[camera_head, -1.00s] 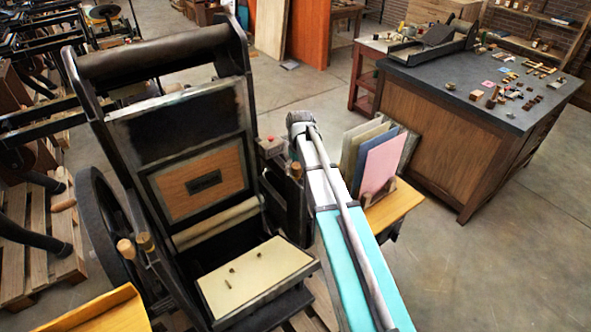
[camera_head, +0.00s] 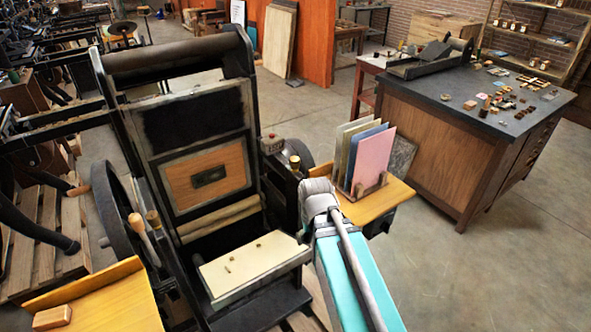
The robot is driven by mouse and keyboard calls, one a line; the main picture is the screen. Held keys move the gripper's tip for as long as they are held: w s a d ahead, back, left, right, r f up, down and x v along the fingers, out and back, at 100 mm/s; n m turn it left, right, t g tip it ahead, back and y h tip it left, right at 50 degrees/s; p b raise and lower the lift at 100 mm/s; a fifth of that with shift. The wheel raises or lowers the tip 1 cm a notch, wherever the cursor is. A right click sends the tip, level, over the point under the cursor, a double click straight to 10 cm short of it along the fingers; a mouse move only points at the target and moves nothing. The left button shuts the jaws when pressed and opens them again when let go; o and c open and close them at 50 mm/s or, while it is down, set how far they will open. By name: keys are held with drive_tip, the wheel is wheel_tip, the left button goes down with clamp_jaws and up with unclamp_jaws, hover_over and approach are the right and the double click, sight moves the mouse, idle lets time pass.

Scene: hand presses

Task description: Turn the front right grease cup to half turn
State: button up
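The hand press (camera_head: 258,285) is a dark platen press in the left half of the head view. A small brass cup (camera_head: 294,162) stands upright on its right side frame, just above and left of my arm. Another brass fitting (camera_head: 153,218) shows on its left side, beside a wooden-handled lever (camera_head: 137,221). I cannot tell for sure which one is the front right grease cup. Its turn position is too small to read. My grey and teal arm covers the area right of the press bed. My gripper is hidden, so its state does not show.
A yellow side board (camera_head: 375,200) with a rack of coloured sheets (camera_head: 374,158) sits right of my arm. A dark-topped cabinet (camera_head: 440,150) stands beyond it. A yellow tray (camera_head: 105,305) is at lower left. The floor at right is clear.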

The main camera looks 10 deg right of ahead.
drive_tip(key=shift+s+f, duration=0.1)
drive_tip(key=shift+s, duration=1)
drive_tip(key=c, duration=0.5)
drive_tip(key=shift+a, duration=0.1)
